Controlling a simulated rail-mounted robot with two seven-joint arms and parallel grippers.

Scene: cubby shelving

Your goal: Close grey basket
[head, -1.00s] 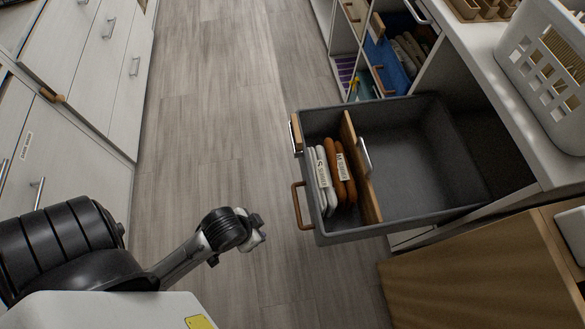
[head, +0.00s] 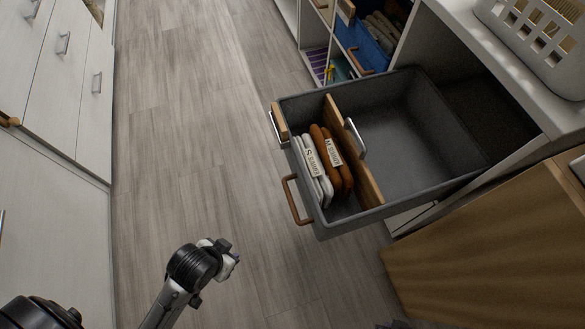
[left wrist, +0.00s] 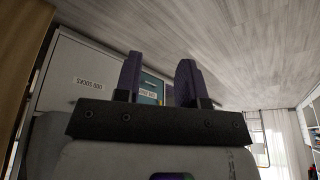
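The grey basket (head: 415,125) is pulled well out of its cubby in the shelving, over the floor. It has a brown loop handle (head: 292,205) on its front and a wooden divider (head: 352,150) inside. Folded white cloths (head: 308,165) and brown cloths (head: 330,160) with labels stand in its front part. My left gripper (head: 228,258) is below and left of the basket in the head view, apart from it. In the left wrist view its two dark fingers (left wrist: 160,82) are spread with nothing between them. My right gripper is not in view.
A white perforated basket (head: 535,40) stands on the counter above the cubby. A blue bin (head: 365,40) sits in the neighbouring cubby. A wooden panel (head: 480,240) lies right of the grey basket. White drawers (head: 70,80) line the left; floor (head: 200,130) between is clear.

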